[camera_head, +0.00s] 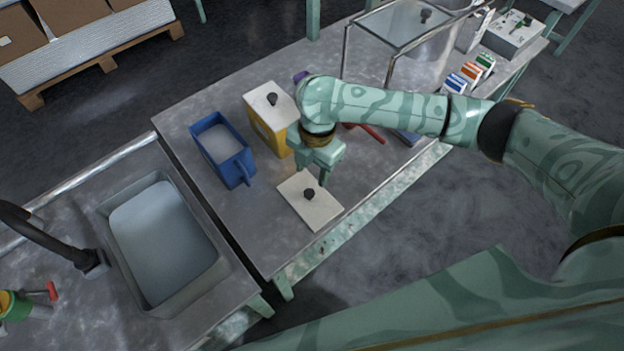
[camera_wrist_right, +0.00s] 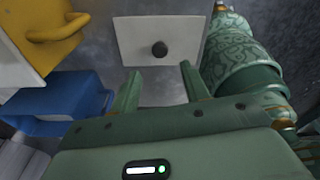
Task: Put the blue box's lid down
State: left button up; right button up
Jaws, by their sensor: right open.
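The blue box (camera_head: 236,168) stands open on the metal table, with pale contents inside and a handle on its near side. A flat white lid (camera_head: 299,207) with a black knob (camera_head: 309,194) appears to lie flat on the table near its front edge, to the right of the blue box. My right gripper (camera_head: 311,174) is open and empty, just behind the lid. In the right wrist view the lid (camera_wrist_right: 134,40) and its knob (camera_wrist_right: 159,48) show beyond the open fingers (camera_wrist_right: 160,78), apart from them. The blue box (camera_wrist_right: 75,97) is at the left there. My left gripper is out of view.
A glass-topped frame (camera_head: 400,25) and small coloured cartons (camera_head: 470,72) are further right. A sink basin (camera_head: 165,245) is at the left.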

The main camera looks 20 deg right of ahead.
jog(key=r, duration=0.1)
jog(key=r+p, duration=0.1)
jog(key=r, duration=0.2)
jog(key=shift+w+d+r, duration=0.15)
jog(key=shift+d+r, duration=0.1)
jog(key=shift+r, duration=0.05)
jog(key=shift+f, duration=0.1)
